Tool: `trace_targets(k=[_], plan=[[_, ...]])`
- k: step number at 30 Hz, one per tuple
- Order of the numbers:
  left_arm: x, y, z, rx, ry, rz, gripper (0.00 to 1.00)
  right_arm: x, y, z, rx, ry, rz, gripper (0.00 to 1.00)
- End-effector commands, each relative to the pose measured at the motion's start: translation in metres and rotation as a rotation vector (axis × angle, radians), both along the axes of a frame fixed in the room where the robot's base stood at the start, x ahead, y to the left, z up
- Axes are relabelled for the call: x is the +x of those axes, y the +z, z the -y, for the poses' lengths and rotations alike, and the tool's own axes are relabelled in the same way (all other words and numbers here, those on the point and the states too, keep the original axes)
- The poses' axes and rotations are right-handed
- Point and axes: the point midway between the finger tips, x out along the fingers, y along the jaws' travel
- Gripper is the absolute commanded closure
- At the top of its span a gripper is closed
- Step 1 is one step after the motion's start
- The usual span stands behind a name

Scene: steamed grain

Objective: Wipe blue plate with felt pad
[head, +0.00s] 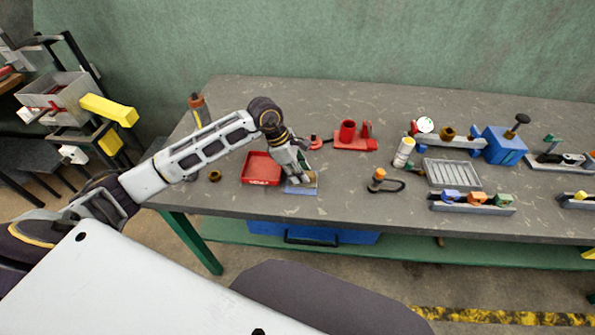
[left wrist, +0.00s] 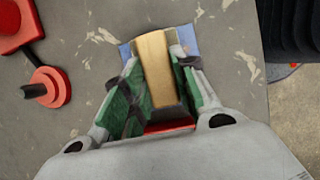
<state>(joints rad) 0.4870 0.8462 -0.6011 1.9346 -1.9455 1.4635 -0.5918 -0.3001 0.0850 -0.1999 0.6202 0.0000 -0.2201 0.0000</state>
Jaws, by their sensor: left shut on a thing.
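The blue plate (head: 301,191) lies flat on the grey bench near its front edge, partly hidden under my left gripper. My left gripper (head: 304,179) points down over the plate. In the left wrist view its green-lined fingers (left wrist: 156,90) are closed on a tan block with a red part near the palm, which I take for the felt pad (left wrist: 158,68). The plate (left wrist: 186,37) shows on both sides of the block's far end. I cannot tell whether the pad touches the plate. My right gripper is not in view.
A red tray (head: 248,170) stands just left of the plate. A red holder (head: 355,143) stands behind to the right. An orange-topped item with a black cable (head: 378,177), a grey ribbed tray (head: 452,173) and a blue box (head: 503,146) stand farther right. Bare bench lies right of the plate.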

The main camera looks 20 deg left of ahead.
Motion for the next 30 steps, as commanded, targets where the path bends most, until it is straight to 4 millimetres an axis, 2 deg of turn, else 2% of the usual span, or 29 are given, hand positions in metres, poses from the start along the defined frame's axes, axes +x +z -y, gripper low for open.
trace_targets(k=[1, 24, 30], plan=[[-0.004, -0.006, 0.004, -0.004, -0.005, -0.012, 1.0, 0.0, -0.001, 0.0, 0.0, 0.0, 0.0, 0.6], [0.006, -0.004, 0.038, -0.004, -0.006, -0.01, 1.0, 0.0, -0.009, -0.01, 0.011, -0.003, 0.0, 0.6], [0.008, -0.003, 0.04, -0.003, -0.004, -0.01, 1.0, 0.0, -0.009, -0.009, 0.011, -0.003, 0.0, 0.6]])
